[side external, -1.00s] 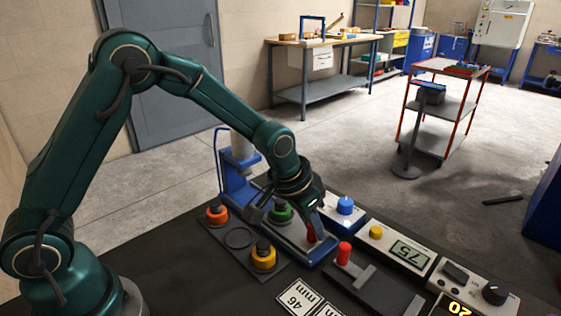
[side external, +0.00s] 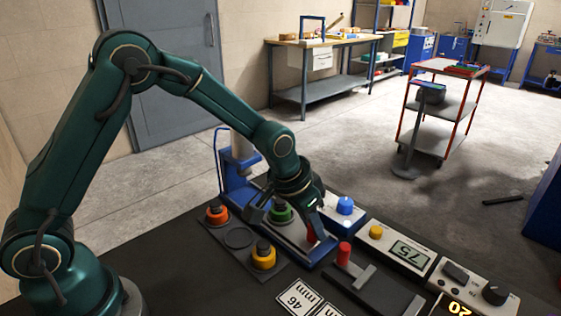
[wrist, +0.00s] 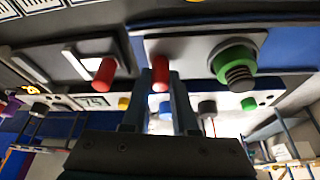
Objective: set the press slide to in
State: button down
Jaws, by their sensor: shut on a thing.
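The blue press (side external: 238,180) stands behind my gripper in the side view. Its pale slide plate runs forward in a blue frame (side external: 318,260) and carries a red upright handle (side external: 311,234). A green-ringed mould (side external: 281,214) sits on the plate, partly hidden by my gripper. My gripper (side external: 310,226) points down and is shut on the red handle. In the wrist view the handle (wrist: 160,76) stands between the two fingertips, with the green mould (wrist: 236,66) to its right. The fingers hide part of the handle.
A second red handle (side external: 344,253) stands on a dark fixture close to the right. Orange (side external: 216,215) and yellow (side external: 263,256) moulds sit on a dark mat to the left. A blue-knobbed box (side external: 345,207) and a display reading 75 (side external: 410,252) stand to the right.

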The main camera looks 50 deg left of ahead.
jog(key=shift+a, duration=0.1)
jog(key=a, duration=1.2)
jog(key=shift+a, duration=0.2)
jog(key=c, duration=0.7)
grip_release()
jog(key=shift+d+r, duration=0.1)
jog(key=shift+s+r, duration=0.1)
jog(key=shift+r, duration=0.25)
jog(key=shift+v, duration=2.15)
jog(key=shift+s, duration=0.1)
